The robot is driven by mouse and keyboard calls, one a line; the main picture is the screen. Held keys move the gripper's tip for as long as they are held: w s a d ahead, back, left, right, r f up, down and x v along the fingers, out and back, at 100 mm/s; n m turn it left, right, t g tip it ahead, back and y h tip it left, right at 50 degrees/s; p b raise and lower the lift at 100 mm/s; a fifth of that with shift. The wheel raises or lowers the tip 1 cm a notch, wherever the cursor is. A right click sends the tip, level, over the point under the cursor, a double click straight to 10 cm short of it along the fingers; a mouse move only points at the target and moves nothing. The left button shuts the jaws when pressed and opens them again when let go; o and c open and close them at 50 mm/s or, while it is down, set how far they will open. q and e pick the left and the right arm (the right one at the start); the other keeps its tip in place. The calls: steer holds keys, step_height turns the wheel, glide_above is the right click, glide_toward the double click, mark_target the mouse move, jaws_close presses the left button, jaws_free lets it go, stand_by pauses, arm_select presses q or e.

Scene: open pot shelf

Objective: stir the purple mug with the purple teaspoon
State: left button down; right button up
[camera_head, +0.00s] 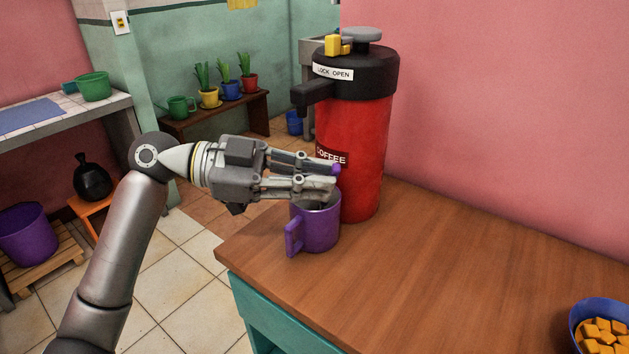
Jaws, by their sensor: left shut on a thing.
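The purple mug (321,232) stands upright on the wooden table near its left corner, handle towards the front left. My left gripper (330,178) is directly above the mug's mouth, shut on the purple teaspoon (337,169). Only the spoon's small purple end shows at the fingertips. The rest of the spoon is hidden by the fingers, and I cannot tell how deep it reaches into the mug. The fingers hide part of the mug's rim. My right gripper is not in view.
A tall red coffee urn (362,150) with a black lid and spout stands right behind the mug, close to my left gripper. A blue bowl of orange cubes (582,322) sits at the table's right. The middle of the wooden table (440,275) is clear.

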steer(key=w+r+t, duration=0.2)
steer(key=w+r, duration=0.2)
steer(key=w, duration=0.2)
arm_select(q)
steer(key=shift+s+d+r+p, duration=0.15)
steer(key=shift+r+p, duration=0.1)
steer(key=shift+r, duration=0.25)
steer(key=shift+s+r+p, duration=0.2)
steer(key=shift+r+p, duration=0.05)
steer(key=shift+r, duration=0.3)
steer(key=shift+s+d+r+p, duration=0.15)
steer(key=shift+r+p, duration=0.1)
steer(key=shift+r, duration=0.9)
step_height(320, 180, up, 5)
steer(key=p, duration=0.4)
glide_above(332, 167)
steer(key=s+a, duration=0.1)
steer(key=s, duration=0.2)
steer(key=shift+a+r, duration=0.15)
steer(key=shift+a, duration=0.05)
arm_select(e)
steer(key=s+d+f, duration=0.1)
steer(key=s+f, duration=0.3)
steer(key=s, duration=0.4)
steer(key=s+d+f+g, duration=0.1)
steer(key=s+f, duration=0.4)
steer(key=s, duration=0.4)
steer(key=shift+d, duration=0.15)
